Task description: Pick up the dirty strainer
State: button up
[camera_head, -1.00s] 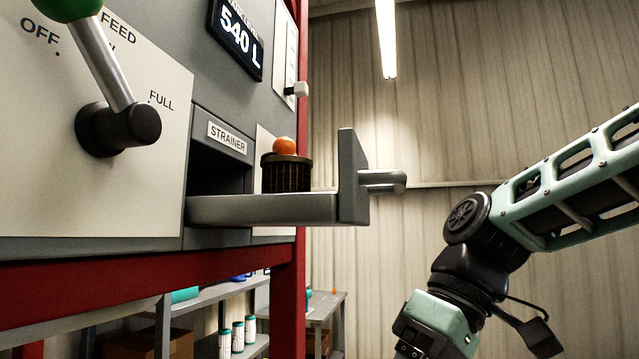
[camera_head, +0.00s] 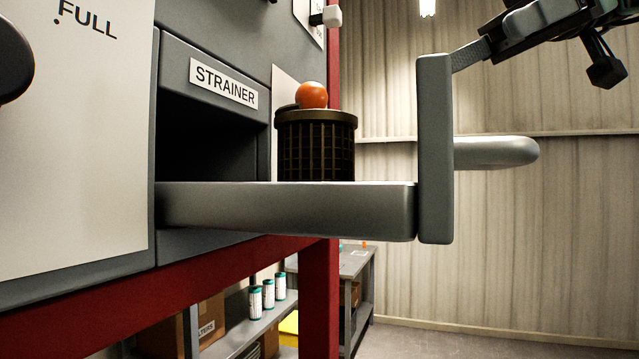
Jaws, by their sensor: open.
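The strainer (camera_head: 316,146) is a dark, slotted cylinder with an orange ball-shaped knob (camera_head: 312,95) on top. It stands upright in the pulled-out grey drawer (camera_head: 290,209), and the drawer's near side hides its bottom. My gripper (camera_head: 468,55) is at the upper right, above and to the right of the strainer. One finger shows beside the top of the drawer's front plate (camera_head: 434,150); the plate may hide the rest. The gripper is open, apart from the strainer, and holds nothing that I can see.
The upright front plate and its handle (camera_head: 497,152) stand between the strainer and the free space at right. The cabinet with the STRAINER label (camera_head: 223,82) is at left. A red post (camera_head: 320,295) and shelves with white canisters (camera_head: 268,294) are below.

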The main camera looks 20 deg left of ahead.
jog(key=f, duration=0.1)
send_near(285, 137)
jog(key=shift+w+a+p+x, duration=0.1)
jog(key=shift+w+p+x, duration=0.05)
jog(key=shift+p+x, duration=0.65)
jog(key=shift+w+a+p+x, duration=0.15)
jog(key=shift+p+x, duration=0.35)
jog(key=shift+x, duration=0.6)
jog(key=shift+s+a+f, duration=0.15)
jog(key=shift+a+f, duration=0.15)
jog(key=shift+a, duration=0.05)
jog(key=shift+c, duration=0.3)
jog(key=c, duration=1)
